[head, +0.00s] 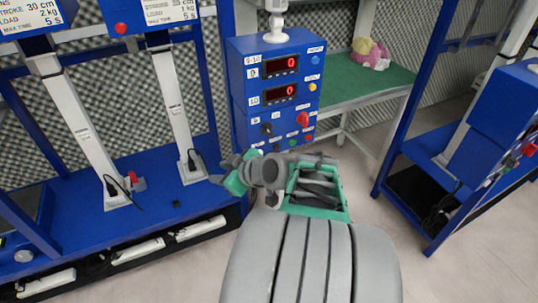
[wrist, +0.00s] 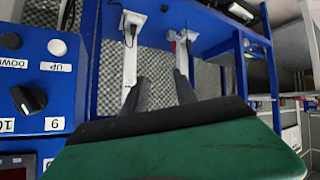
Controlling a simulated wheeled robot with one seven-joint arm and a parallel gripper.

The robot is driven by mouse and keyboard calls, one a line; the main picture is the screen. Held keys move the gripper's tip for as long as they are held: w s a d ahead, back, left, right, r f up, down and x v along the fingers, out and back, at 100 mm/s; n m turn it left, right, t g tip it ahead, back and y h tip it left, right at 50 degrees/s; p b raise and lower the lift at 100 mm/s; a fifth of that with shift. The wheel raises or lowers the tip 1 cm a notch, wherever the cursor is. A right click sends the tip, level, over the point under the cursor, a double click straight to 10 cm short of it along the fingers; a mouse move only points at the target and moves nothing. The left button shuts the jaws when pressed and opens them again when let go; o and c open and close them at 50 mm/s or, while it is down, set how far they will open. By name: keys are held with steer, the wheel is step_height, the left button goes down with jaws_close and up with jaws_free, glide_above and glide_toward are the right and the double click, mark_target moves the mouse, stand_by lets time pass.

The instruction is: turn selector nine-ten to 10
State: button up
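The blue control box (head: 240,98) labelled 9-10 stands ahead in the head view. Its black selector knob (head: 267,129) sits low on the front, between labels 9 and 10. In the wrist view the selector knob (wrist: 28,98) is at the left edge, with labels 10 (wrist: 6,125) and 9 (wrist: 54,123) below it. I cannot tell surely which label it points to. My gripper (head: 222,170) is below and left of the knob, apart from it. In the wrist view its two dark fingers (wrist: 160,80) are spread with nothing between them.
Two red displays (head: 280,65) read 0. A red button (head: 303,119) and several small buttons share the panel. A blue test rig (head: 150,210) with slanted white actuators is at left. A green table (head: 365,84) stands behind. Another blue rig (head: 480,130) is at right. Floor between is clear.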

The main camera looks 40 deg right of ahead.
steer(key=s+d+t+h+b, duration=0.3)
steer(key=d+t+b, duration=0.15)
steer(key=d, duration=0.65)
steer(key=m+t+h, duration=0.2)
steer(key=h, duration=0.2)
glide_toward(270, 132)
steer(key=w, duration=0.1)
steer(key=x, duration=0.7)
steer(key=shift+w+d, duration=0.1)
steer(key=shift+w, duration=0.15)
steer(key=shift+w+d, duration=0.15)
steer(key=shift+w, duration=0.2)
jaws_close()
